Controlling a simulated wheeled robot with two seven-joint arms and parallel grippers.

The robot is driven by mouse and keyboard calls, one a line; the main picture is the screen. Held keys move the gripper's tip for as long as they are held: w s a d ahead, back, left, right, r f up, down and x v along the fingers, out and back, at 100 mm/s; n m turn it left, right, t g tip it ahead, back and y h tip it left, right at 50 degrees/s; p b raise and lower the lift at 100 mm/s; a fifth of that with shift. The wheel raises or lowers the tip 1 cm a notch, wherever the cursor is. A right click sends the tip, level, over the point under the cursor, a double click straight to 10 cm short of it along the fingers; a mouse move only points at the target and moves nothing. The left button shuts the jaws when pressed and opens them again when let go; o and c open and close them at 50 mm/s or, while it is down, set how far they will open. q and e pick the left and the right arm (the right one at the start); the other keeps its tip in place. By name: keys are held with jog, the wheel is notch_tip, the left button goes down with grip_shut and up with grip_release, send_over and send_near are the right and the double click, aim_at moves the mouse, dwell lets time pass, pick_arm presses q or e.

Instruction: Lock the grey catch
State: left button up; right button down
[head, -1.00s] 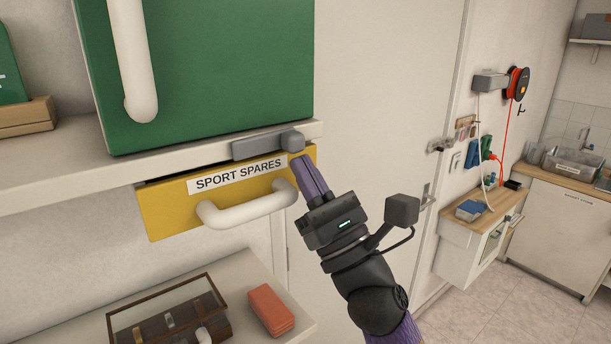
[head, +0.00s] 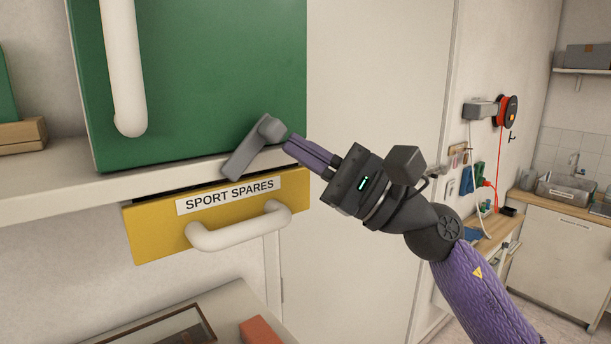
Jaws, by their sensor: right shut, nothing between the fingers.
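The grey catch (head: 250,150) sits on the shelf edge above the yellow drawer (head: 160,232) labelled SPORT SPARES. It is tilted, its knobbed right end raised up in front of the green door (head: 190,80). My right gripper (head: 288,146) is shut and empty, its purple fingertips right beside the catch's knob. I cannot tell whether they touch it. My left gripper does not show.
The drawer has a white handle (head: 238,230) below the catch. The green door has a long white handle (head: 124,70). A case (head: 160,335) and an orange block (head: 262,330) lie on the lower shelf. A white door panel (head: 380,70) stands behind my arm.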

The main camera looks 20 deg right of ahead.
aim_at(277, 124)
jog(key=r+n+g, duration=0.1)
jog(key=n, duration=0.1)
jog(key=r+n+g, duration=0.1)
jog(key=n+g, duration=0.1)
jog(key=shift+s+a+r+h, duration=0.1)
jog(key=shift+s+a+h, duration=0.05)
jog(key=shift+a+h, duration=0.25)
jog(key=shift+s+a+r+n+g+h, duration=0.15)
jog(key=shift+r+n+g, duration=0.1)
jog(key=shift+n+g, duration=0.15)
jog(key=shift+w+a+r+n+g+h, duration=0.1)
jog(key=shift+a+r+n+g+h, duration=0.15)
jog(key=shift+n, duration=0.25)
jog(key=shift+s+f, duration=0.1)
